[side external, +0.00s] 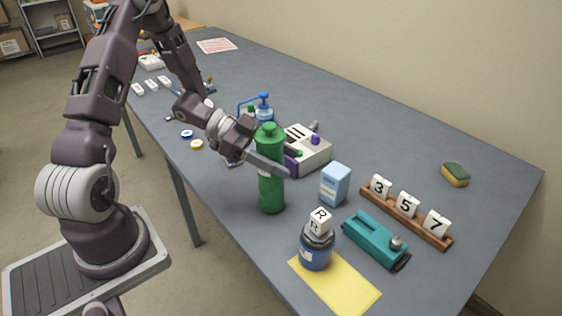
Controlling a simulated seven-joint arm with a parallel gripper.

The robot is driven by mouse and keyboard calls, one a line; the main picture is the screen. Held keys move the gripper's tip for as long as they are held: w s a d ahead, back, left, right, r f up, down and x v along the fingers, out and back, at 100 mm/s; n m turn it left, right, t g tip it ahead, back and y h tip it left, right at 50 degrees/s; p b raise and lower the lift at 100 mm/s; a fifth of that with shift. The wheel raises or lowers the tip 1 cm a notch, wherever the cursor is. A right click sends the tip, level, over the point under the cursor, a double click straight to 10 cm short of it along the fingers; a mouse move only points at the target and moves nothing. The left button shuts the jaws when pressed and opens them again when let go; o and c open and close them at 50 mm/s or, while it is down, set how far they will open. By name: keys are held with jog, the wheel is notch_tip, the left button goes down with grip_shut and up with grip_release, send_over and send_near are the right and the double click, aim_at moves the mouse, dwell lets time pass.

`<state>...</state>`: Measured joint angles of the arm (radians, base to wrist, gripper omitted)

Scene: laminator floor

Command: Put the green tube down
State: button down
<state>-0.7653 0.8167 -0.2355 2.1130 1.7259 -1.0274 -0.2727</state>
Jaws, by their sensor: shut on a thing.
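The green tube (271,190) is a tall green bottle-like cylinder with a domed cap, near the table's front edge in the side external view. It is upright. My gripper (268,168) reaches it from the left and is shut around its upper body. Its lower end is at or just above the grey table (400,150); I cannot tell whether it touches. The far finger is partly hidden behind the tube.
A white and purple device (308,150) stands just behind the tube, and a light blue carton (335,184) is to its right. A dark blue jar (316,250) with a lettered cube on top stands on yellow paper (345,287). A teal stapler-like tool (375,240) and a numbered wooden rack (405,215) lie further right.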

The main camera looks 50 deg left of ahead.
jog(key=shift+f, duration=0.2)
jog(key=c, duration=0.5)
grip_release()
